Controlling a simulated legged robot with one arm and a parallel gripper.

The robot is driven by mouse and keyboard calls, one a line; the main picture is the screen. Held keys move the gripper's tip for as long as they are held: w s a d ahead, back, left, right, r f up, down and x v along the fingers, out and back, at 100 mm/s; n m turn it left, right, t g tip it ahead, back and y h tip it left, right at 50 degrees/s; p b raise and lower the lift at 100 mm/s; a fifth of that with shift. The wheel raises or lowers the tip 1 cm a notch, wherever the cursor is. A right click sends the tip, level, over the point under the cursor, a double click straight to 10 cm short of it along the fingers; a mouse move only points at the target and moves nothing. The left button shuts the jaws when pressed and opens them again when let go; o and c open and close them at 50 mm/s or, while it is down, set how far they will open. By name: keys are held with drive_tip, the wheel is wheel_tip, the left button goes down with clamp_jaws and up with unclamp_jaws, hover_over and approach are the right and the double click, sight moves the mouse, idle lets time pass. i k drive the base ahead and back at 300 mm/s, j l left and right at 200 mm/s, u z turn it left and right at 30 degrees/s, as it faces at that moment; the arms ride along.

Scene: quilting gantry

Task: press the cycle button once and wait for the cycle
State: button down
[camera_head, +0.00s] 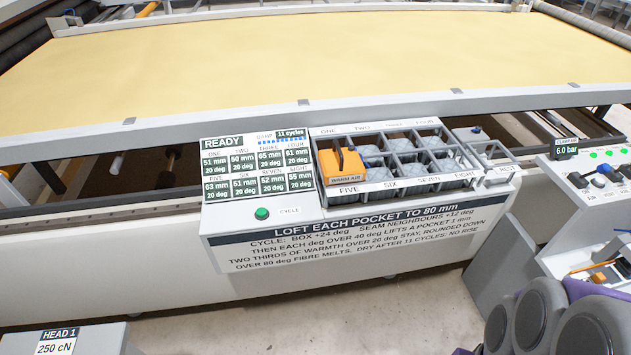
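The green cycle button (262,213) is on the white front panel of the console, left of the label CYCLE. The display (257,162) above it reads READY, with "11 cycles" and readings for pockets ONE to EIGHT, each at 20 deg and roughly 50 to 65 mm. The orange WARM AIR box (342,166) sits at the left end of the pocket grid (395,182), over the column labelled ONE and FIVE. The other pockets show grey quilted filling. My gripper is not in view.
An instruction plate (365,235) is below the grid. A small frame marked REST (505,174) is at its right. A side panel (590,180) with green lights, knobs and a 6.0 bar gauge stands further right. A HEAD 1 box (60,338) is at lower left. Yellow fabric (290,60) spans behind.

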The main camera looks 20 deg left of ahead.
sight(262, 212)
drive_tip(key=z, duration=0.6)
drive_tip(key=k+j, duration=0.2)
drive_tip(key=j, duration=0.2)
drive_tip(key=k+j, duration=0.25)
drive_tip(key=j, duration=0.15)
drive_tip(key=k+j, duration=0.2)
drive_tip(key=j, duration=0.15)
drive_tip(key=k+j, duration=0.2)
drive_tip(key=j, duration=0.2)
